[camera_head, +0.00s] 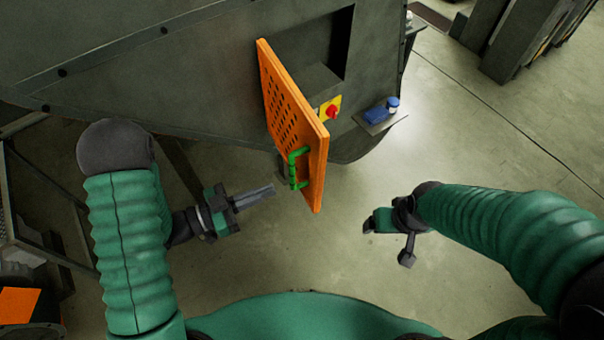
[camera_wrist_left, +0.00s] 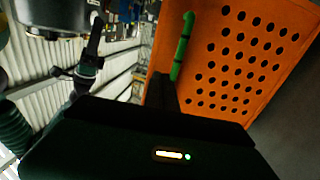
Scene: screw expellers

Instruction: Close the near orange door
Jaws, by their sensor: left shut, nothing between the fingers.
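The near orange door (camera_head: 287,108) stands open, sticking out from the dark grey machine; its face has rows of holes. A green handle (camera_head: 298,168) is on the door near its free edge. My left gripper (camera_head: 271,190) is shut and empty, its fingertips just left of the handle; I cannot tell whether they touch it. In the left wrist view, the door (camera_wrist_left: 240,60) fills the upper right and the handle (camera_wrist_left: 183,46) stands beyond the dark fingers. My right gripper (camera_head: 386,240) is open and empty, right of the door and apart from it.
The machine body (camera_head: 190,70) has a dark opening behind the door. A red knob on a yellow plate (camera_head: 331,108) and a small shelf with blue items (camera_head: 380,114) are right of the door. The floor between my arms is clear.

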